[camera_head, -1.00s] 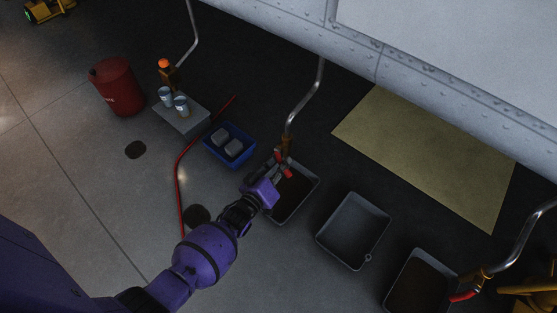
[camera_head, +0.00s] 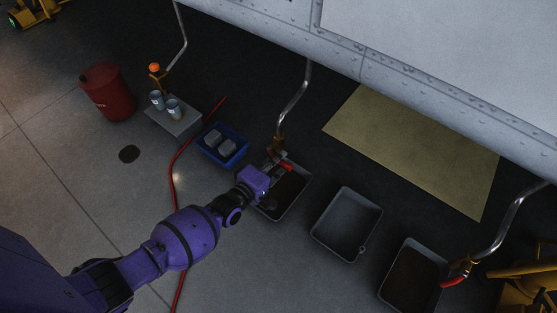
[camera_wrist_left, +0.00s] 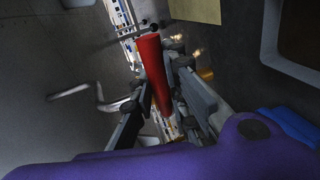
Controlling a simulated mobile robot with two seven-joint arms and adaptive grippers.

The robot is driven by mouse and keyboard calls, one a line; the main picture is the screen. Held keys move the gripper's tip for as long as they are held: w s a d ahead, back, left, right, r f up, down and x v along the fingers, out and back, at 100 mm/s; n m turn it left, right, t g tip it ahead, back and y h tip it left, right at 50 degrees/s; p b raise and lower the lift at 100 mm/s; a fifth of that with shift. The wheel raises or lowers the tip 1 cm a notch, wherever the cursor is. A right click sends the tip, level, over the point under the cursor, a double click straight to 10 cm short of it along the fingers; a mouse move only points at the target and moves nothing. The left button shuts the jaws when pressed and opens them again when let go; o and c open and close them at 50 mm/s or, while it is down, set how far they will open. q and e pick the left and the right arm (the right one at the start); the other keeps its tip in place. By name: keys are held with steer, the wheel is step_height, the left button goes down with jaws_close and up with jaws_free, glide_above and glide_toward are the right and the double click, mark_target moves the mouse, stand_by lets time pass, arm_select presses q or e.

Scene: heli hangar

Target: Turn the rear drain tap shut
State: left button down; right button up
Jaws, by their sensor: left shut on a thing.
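A curved metal drain pipe (camera_head: 294,100) comes down from the pale hull and ends in a brass tap (camera_head: 279,144) with a red lever (camera_head: 287,167). My left gripper (camera_head: 275,162) is at this middle tap and is shut on the red lever. In the left wrist view the red lever (camera_wrist_left: 152,62) stands between the two fingers (camera_wrist_left: 158,92). A grey drip tray (camera_head: 299,201) with dark contents lies below. Another brass tap with a red lever (camera_head: 454,282) is at the lower right over a second tray (camera_head: 384,294). My right gripper is not in view.
An empty grey tray (camera_head: 313,232) lies between the two filled ones. To the left are a blue bin (camera_head: 236,162) with grey blocks, a grey stand (camera_head: 187,128) with cans, a red drum (camera_head: 108,93) and a red hose (camera_head: 174,190). A yellowish mat (camera_head: 400,150) lies behind.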

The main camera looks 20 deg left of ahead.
arm_select(q)
steer(key=shift+s+n, duration=0.1)
steer(key=shift+n, duration=0.3)
steer(key=c, duration=1.7)
jaws_free()
steer(key=shift+r, duration=0.1)
steer(key=v, duration=1.2)
steer(key=shift+a+r, duration=0.1)
